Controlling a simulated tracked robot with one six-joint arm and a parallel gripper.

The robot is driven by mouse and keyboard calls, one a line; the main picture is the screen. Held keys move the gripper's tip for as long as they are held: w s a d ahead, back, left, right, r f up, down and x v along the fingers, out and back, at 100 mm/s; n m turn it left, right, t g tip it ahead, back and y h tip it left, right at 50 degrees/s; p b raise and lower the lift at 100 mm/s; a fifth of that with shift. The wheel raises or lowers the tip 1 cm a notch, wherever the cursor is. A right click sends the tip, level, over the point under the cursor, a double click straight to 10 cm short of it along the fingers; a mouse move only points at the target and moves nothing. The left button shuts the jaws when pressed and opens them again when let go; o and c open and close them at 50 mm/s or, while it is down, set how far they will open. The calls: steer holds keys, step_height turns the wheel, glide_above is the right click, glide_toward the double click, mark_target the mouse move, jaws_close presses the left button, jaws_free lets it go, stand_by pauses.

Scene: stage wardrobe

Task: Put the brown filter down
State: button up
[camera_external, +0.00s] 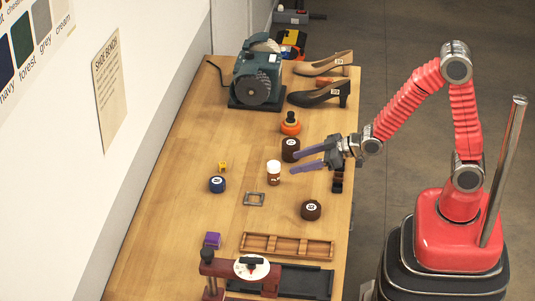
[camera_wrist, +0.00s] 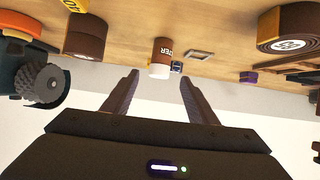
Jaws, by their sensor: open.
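The brown filter (camera_external: 273,178), a small brown cylinder with a white top and white lettering, stands upright on the wooden bench. It also shows in the wrist view (camera_wrist: 163,50), where the picture is upside down and its white end points down. My gripper (camera_external: 294,162) is open and empty, with its two purple-grey fingers spread. In the wrist view the fingertips (camera_wrist: 158,77) point toward the filter, which stands just beyond them and apart from them.
A dark brown roll (camera_external: 291,150) stands close by the upper finger. Another brown roll (camera_external: 311,210), a blue roll (camera_external: 217,185) and a metal frame (camera_external: 254,199) lie around. A wooden tray (camera_external: 287,246) is nearer. A grinder (camera_external: 257,75) and shoes (camera_external: 322,95) are at the far end.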

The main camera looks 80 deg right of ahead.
steer(key=s+a+r+g, duration=0.1)
steer(key=s+r+g, duration=0.2)
steer(key=s, duration=1.1)
steer(key=s+a+r+g, duration=0.2)
steer(key=s+r+g, duration=0.2)
steer(key=s+r, duration=0.5)
steer(key=s, duration=0.5)
steer(key=shift+s, duration=0.15)
steer(key=shift+r, duration=0.1)
